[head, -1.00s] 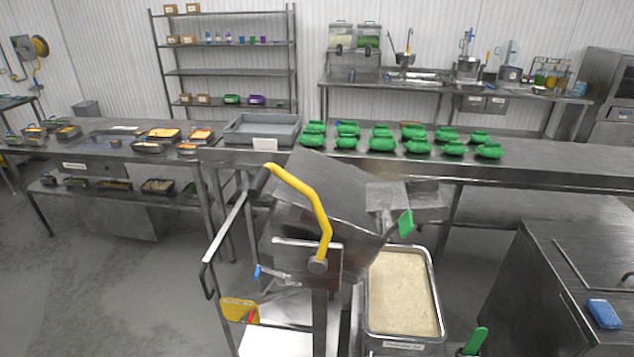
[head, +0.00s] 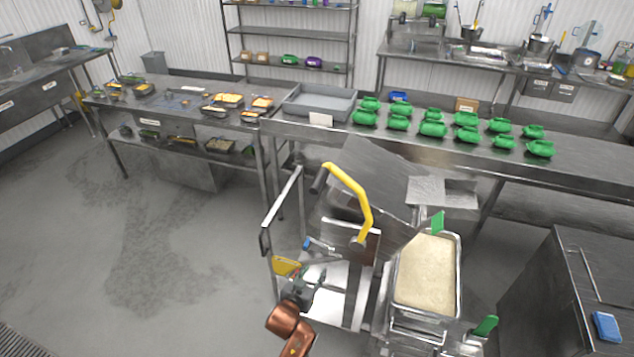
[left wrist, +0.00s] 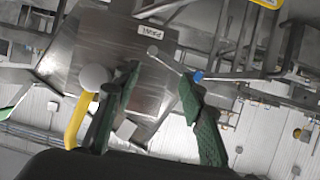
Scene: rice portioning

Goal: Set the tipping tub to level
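The steel tipping tub (head: 372,178) stands tilted on its frame in the middle of the head view. A yellow curved handle (head: 362,200) is on its near side; this handle also shows in the left wrist view (left wrist: 77,122). A thin lever with a blue tip (head: 307,244) is below the handle. In the left wrist view the blue tip (left wrist: 197,76) is beyond the fingers. My left gripper (head: 298,287) is low, near the frame's left side, below the blue tip. Its green fingers (left wrist: 158,105) are apart, with nothing held between them.
A steel pan of rice (head: 457,285) stands right of the tub. A yellow piece (head: 286,266) is on the frame beside my left gripper. Several green containers (head: 432,129) and a grey tray (head: 345,104) are on the table behind. The left floor is clear.

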